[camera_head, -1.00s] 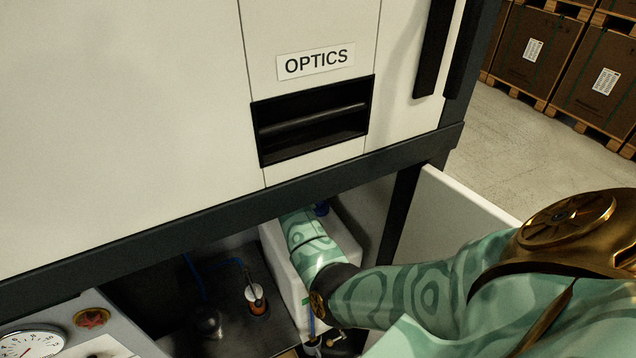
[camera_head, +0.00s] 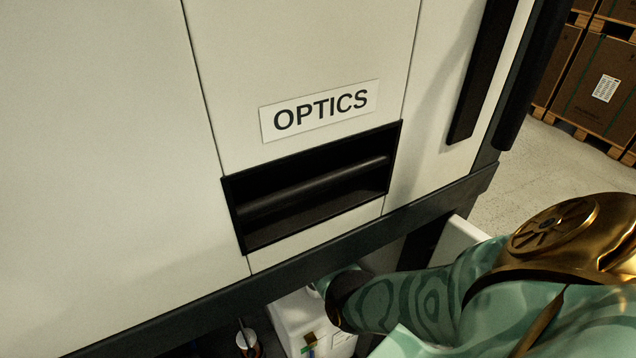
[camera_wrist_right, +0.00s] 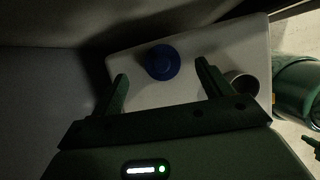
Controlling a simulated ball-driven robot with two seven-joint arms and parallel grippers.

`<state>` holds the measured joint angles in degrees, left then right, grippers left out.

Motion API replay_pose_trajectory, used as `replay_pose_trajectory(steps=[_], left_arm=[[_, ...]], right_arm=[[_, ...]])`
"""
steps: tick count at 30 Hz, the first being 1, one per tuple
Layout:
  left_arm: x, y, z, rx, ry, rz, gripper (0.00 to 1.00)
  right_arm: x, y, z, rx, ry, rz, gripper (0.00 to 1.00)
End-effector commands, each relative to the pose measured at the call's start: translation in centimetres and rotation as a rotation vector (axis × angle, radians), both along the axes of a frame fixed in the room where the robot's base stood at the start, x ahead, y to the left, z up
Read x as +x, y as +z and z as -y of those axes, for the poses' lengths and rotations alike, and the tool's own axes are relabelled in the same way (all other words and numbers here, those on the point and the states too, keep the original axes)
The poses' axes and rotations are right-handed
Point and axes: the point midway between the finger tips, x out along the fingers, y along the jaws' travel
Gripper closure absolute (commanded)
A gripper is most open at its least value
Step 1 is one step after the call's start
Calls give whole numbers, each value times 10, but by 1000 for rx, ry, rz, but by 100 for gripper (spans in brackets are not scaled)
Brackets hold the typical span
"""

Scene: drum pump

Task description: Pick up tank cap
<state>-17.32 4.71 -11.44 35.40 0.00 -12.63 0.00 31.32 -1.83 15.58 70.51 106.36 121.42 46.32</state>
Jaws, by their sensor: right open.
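The blue tank cap (camera_wrist_right: 163,62) sits on top of the white tank (camera_wrist_right: 135,45) in the right wrist view. My right gripper (camera_wrist_right: 162,84) is open, with its two dark fingers pointing toward the cap, one on either side of it in the picture. Nothing is between the fingertips, and I cannot tell how far above the tank they are. In the head view the white tank (camera_head: 290,315) shows under the cabinet, partly covered by my right arm. The cap and the right gripper are hidden there. My left gripper is not in view.
The cabinet's dark lower edge (camera_head: 300,272) overhangs the tank and my right forearm. A round dark opening (camera_wrist_right: 242,84) lies right of the cap. A green cylinder (camera_wrist_right: 298,88) stands at the far right. An open white door (camera_head: 457,238) is right of the bay.

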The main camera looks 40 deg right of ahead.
Motion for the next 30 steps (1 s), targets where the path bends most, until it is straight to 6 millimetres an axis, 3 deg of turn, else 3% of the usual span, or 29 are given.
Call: replay_pose_trajectory(steps=[10, 19, 20, 24, 30], left_arm=[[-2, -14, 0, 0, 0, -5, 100], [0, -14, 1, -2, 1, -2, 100], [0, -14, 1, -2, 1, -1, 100], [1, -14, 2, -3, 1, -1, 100], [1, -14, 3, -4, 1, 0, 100]], right_arm=[[-6, -46, 15, -2, 1, -2, 22], [-6, -51, 17, 1, -1, 2, 22], [-6, -51, 17, 1, -1, 2, 27], [-6, -51, 17, 1, -1, 2, 66], [-6, -51, 17, 0, 0, 2, 70]])
